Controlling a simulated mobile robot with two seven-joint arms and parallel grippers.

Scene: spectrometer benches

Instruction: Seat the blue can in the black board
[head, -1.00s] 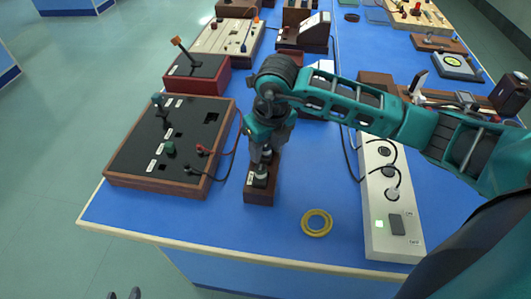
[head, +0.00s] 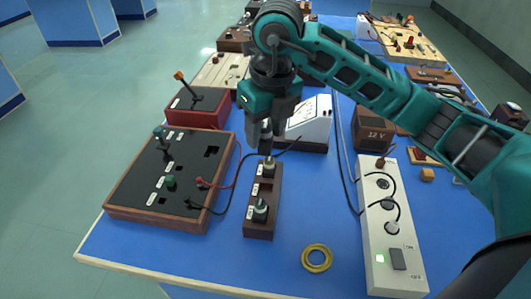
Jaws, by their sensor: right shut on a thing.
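My right gripper (head: 266,146) is shut on a small dark can-like piece, mostly hidden between the fingers, so its colour is hard to tell. It is above the far end of a narrow wooden rack (head: 248,229). The rack holds one dark piece with a pale collar at its near end (head: 260,211) and another at its far end (head: 269,168); the middle place looks empty. The black board (head: 139,188) in a brown wooden frame lies left of the rack. It has a square opening (head: 211,152), knobs, a lever and white labels. My left gripper is not in view.
A yellow ring (head: 317,248) lies on the blue bench near its front edge. A white power strip (head: 398,277) stands at the right. A white sloped meter (head: 310,117) stands behind the rack.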

